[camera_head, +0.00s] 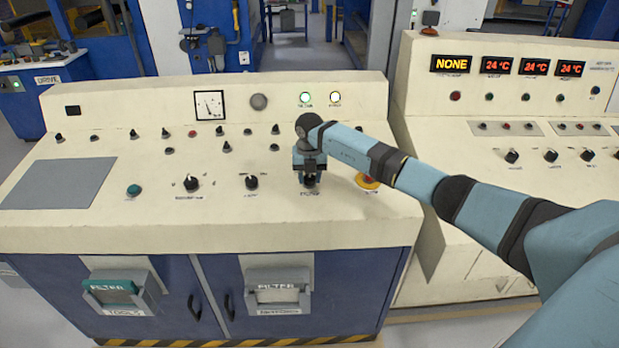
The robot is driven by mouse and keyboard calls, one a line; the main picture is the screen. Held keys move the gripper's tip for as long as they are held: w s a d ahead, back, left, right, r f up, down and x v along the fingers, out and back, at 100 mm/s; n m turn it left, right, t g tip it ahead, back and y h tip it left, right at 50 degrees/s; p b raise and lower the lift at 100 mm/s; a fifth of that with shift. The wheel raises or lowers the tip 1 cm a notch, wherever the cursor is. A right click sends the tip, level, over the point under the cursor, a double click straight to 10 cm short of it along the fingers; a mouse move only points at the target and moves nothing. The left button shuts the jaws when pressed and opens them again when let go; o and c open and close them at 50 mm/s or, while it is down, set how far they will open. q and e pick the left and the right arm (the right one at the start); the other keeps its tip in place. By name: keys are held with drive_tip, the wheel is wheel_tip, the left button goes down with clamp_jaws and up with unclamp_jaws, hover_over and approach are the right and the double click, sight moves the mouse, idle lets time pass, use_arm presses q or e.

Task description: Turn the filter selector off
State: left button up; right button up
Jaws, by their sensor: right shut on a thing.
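My right arm comes in from the right and its gripper (310,176) points down at the left control console (120,215). The right gripper is shut on a small black selector knob (310,184), with a label under it that looks like "FILTER". The fingers hide most of this knob, so I cannot tell its setting. Two more black selector knobs stand in the same row to its left, a middle one (251,182) and a left one (191,183). My left gripper is not in view.
A red button on a yellow base (367,181) sits just right of the gripper, partly under my arm. A green button (134,190) and small switches are on the same panel. A second console (500,205) with red displays stands at the right.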

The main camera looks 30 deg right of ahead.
sight(306, 178)
drive_tip(key=n+b, duration=0.1)
drive_tip(key=n, duration=0.3)
drive_tip(key=shift+n, duration=0.3)
drive_tip(key=n+b, duration=0.1)
drive_tip(key=n, duration=0.1)
drive_tip(key=shift+n+h, duration=0.4)
drive_tip(key=shift+n, duration=0.5)
drive_tip(key=shift+b, duration=0.3)
drive_tip(key=o, duration=0.9)
drive_tip(key=shift+r, duration=0.15)
drive_tip(key=r, duration=0.9)
drive_tip(key=a+r, duration=0.1)
drive_tip(key=r, duration=0.3)
drive_tip(key=shift+r, duration=0.3)
